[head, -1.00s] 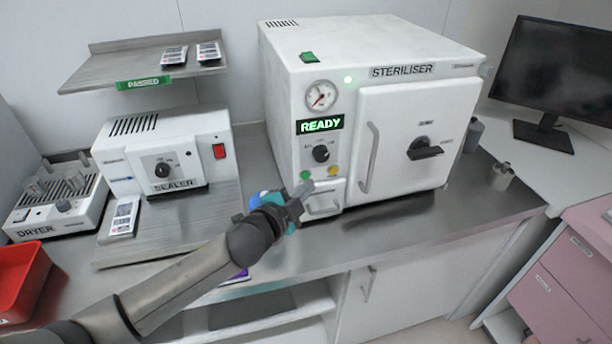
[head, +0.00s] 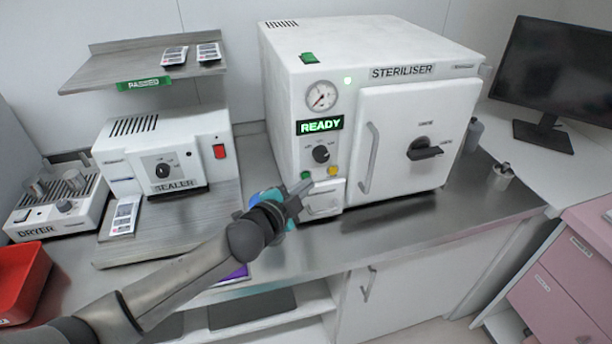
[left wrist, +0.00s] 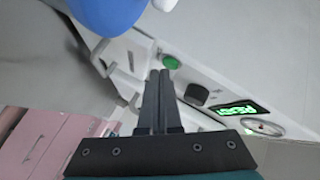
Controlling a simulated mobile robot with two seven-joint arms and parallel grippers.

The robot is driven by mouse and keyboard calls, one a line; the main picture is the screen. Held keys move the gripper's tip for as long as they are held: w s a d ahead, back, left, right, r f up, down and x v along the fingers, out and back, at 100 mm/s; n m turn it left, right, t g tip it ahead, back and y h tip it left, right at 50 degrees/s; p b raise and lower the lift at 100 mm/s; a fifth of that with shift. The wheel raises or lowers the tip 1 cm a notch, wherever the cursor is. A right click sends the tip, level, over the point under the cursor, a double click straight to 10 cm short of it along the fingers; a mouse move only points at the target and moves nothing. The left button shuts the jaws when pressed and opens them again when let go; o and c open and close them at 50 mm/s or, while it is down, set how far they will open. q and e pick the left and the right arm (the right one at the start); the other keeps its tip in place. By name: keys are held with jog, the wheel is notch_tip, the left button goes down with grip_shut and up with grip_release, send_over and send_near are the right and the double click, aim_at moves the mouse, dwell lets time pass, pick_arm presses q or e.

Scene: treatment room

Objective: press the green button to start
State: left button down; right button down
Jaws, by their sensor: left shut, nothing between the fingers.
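The steriliser (head: 372,50) is a white box with a closed door, and its display (head: 320,125) reads READY in green. The green button (head: 306,175) is low on its front panel, left of a yellow button (head: 333,171). My left gripper (head: 304,187) is shut and empty, its tips just in front of and slightly below the green button, partly covering it in the head view. In the left wrist view the green button (left wrist: 172,62) shows just beyond the shut fingertips (left wrist: 163,72). I cannot tell whether they touch. My right gripper is not in view.
A sealer (head: 165,150) and a dryer (head: 60,205) stand to the left, with a red tray (head: 22,280) in front. A shelf (head: 110,65) hangs above the sealer. A monitor (head: 555,70) stands right of the steriliser. The counter before the steriliser is clear.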

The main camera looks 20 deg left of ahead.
pick_arm(q)
jog(key=shift+w+a, duration=0.3)
dwell(0.9)
jog(key=shift+d, duration=0.1)
jog(key=shift+s+d+p, duration=0.4)
jog(key=shift+s, duration=0.3)
jog(key=shift+s+d+p, duration=0.3)
jog(key=shift+s+d, duration=0.4)
jog(key=shift+s, duration=0.35)
jog(key=shift+s+d+p, duration=0.25)
jog(key=shift+s+d, duration=0.45)
jog(key=shift+s, duration=0.3)
